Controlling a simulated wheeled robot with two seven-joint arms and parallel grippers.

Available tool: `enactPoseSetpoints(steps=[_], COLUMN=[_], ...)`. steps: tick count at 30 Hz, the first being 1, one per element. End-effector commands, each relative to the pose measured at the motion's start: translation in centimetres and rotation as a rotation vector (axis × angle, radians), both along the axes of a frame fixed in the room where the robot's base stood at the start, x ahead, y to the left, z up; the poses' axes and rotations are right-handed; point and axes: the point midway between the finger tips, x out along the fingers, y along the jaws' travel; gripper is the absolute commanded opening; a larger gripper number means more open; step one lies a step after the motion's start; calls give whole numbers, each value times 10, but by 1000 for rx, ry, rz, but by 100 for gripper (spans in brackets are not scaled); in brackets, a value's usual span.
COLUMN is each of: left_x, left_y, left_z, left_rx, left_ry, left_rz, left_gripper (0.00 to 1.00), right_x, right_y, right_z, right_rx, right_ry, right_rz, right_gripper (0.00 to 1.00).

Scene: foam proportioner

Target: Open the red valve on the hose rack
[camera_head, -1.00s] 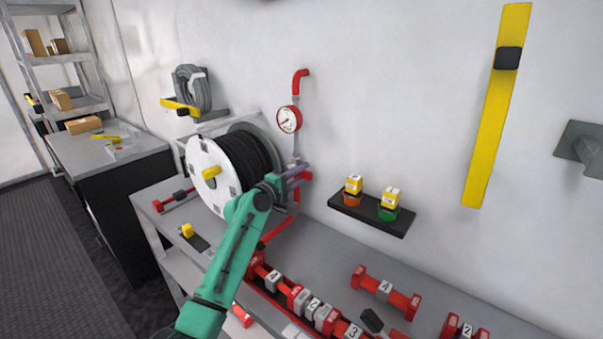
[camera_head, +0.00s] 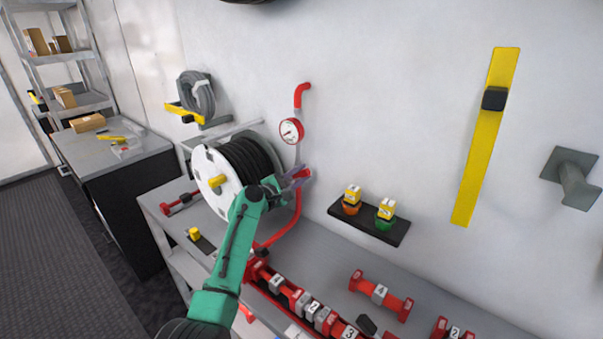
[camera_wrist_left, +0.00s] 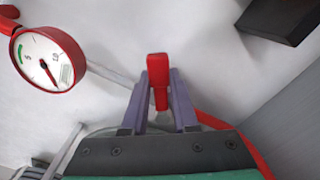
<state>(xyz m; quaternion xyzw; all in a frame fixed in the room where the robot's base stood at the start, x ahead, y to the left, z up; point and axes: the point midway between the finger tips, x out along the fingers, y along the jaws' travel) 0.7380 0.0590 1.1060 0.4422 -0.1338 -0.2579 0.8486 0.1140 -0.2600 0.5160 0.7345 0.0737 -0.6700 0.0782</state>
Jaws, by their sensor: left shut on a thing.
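The red valve (camera_wrist_left: 158,72) shows in the left wrist view, between the purple fingertips of my left gripper (camera_wrist_left: 160,95). My left gripper is shut on it. In the head view, the valve (camera_head: 306,173) is a small red part by the wall pipe, and my left gripper (camera_head: 296,178) reaches it from the left. The hose rack's reel (camera_head: 214,180), with a white disc and black hose, stands just left of the gripper. A red-rimmed gauge (camera_head: 291,131) sits on the pipe above and also shows in the left wrist view (camera_wrist_left: 48,59). My right gripper is not in view.
A black wall shelf (camera_head: 370,223) holds two yellow-topped pieces, one orange-based and one green-based. Red numbered fittings (camera_head: 381,295) lie on the grey bench (camera_head: 335,253). A yellow strip (camera_head: 484,140) hangs on the wall. Grey hose (camera_head: 197,95) hangs at upper left.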

Motion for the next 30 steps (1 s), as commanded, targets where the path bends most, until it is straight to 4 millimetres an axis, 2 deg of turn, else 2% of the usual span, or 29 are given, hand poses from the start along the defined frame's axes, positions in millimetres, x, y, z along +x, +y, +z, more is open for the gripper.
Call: enactPoseSetpoints(steps=[12,13,15,30], left_x=[0,0,0,0], left_y=[1,1,1,0], left_z=[0,0,0,-2], left_rx=[-10,-9,-9,9], left_ry=[7,6,6,-6], left_rz=[0,0,0,0], left_gripper=[0,31,57,57], right_x=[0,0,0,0], right_y=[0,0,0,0], right_z=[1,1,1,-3], right_rx=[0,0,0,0], right_ry=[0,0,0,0], right_rz=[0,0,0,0], right_gripper=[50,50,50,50])
